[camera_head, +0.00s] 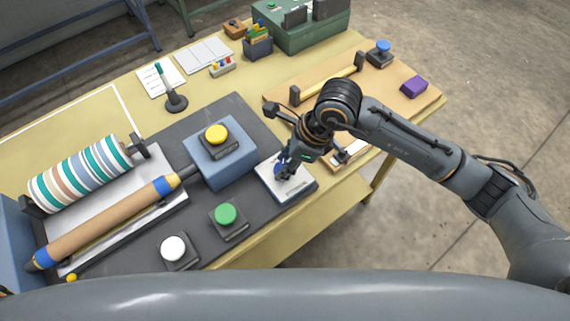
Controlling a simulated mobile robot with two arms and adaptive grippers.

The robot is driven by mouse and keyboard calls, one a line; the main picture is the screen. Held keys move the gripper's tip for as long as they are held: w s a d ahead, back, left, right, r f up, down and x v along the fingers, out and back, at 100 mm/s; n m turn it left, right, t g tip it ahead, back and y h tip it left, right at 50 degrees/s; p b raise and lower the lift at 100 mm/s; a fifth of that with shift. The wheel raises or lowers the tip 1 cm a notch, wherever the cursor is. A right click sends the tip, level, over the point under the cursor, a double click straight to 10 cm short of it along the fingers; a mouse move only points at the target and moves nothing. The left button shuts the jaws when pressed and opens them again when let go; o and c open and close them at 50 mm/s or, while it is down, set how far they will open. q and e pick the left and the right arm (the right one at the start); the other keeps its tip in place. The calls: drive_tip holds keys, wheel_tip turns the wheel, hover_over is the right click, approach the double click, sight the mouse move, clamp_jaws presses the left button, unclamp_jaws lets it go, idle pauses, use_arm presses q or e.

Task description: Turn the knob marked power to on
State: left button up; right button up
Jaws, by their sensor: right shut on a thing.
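A pale control plate (295,187) with small dark lettering, too small to read, lies at the right end of the dark mat. A small dark blue knob (279,170) stands on this plate, mostly hidden by the fingers. My right gripper (282,172) comes down from the upper right and is shut on the knob. Which way the knob points cannot be told. My left gripper is not in view.
A green button (226,214), a white button (173,247) and a yellow button (215,134) on a blue box (222,170) stand nearby. A striped roll (80,175) and a tan roller (105,222) lie left. A wooden board (405,103) lies behind my right arm.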

drive_tip(key=shift+s+m+t+h+b, duration=0.15)
drive_tip(key=shift+m+t+b, duration=0.15)
drive_tip(key=shift+m+b, duration=0.35)
drive_tip(key=shift+w+m+t+h+b, duration=0.15)
drive_tip(key=shift+m+t+b, duration=0.15)
drive_tip(key=shift+m, duration=0.65)
drive_tip(key=shift+s, duration=0.1)
drive_tip(key=o, duration=1.2)
drive_tip(key=v, duration=1.2)
drive_tip(key=shift+s, duration=0.1)
